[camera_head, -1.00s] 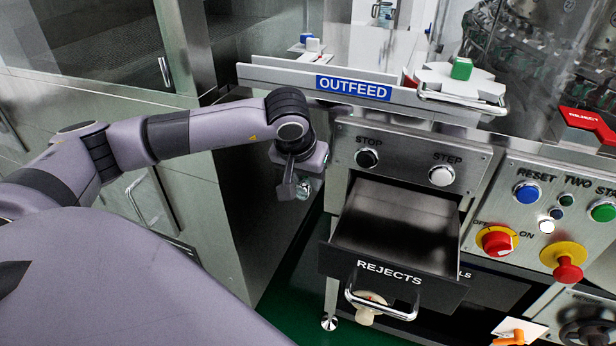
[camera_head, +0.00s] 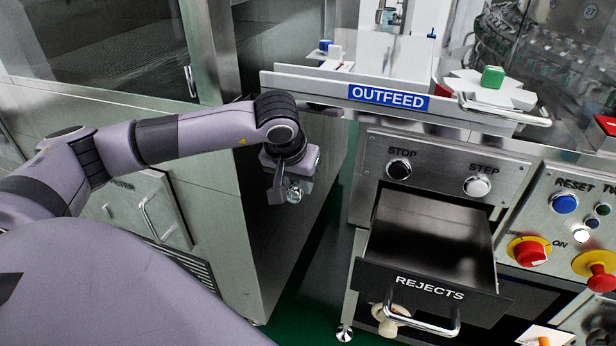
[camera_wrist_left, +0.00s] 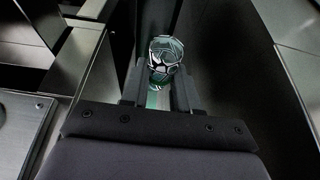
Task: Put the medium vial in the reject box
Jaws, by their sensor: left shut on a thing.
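My left gripper (camera_head: 288,192) is shut on a clear glass vial (camera_head: 295,193) and hangs in the air left of the machine, beside the cabinet. In the left wrist view the vial (camera_wrist_left: 165,58) sits between the two fingers of the gripper (camera_wrist_left: 160,88). The reject box is the open metal drawer labelled REJECTS (camera_head: 430,287). It is pulled out below the STOP and STEP knobs, to the right of the gripper and lower. The visible part of its inside looks empty. My right gripper is not in view.
The OUTFEED rail (camera_head: 390,97) runs above the drawer. A panel with a red switch (camera_head: 529,251) and a blue button (camera_head: 564,204) stands to the right. A steel cabinet (camera_head: 215,225) is behind my left arm. Green floor shows between cabinet and machine.

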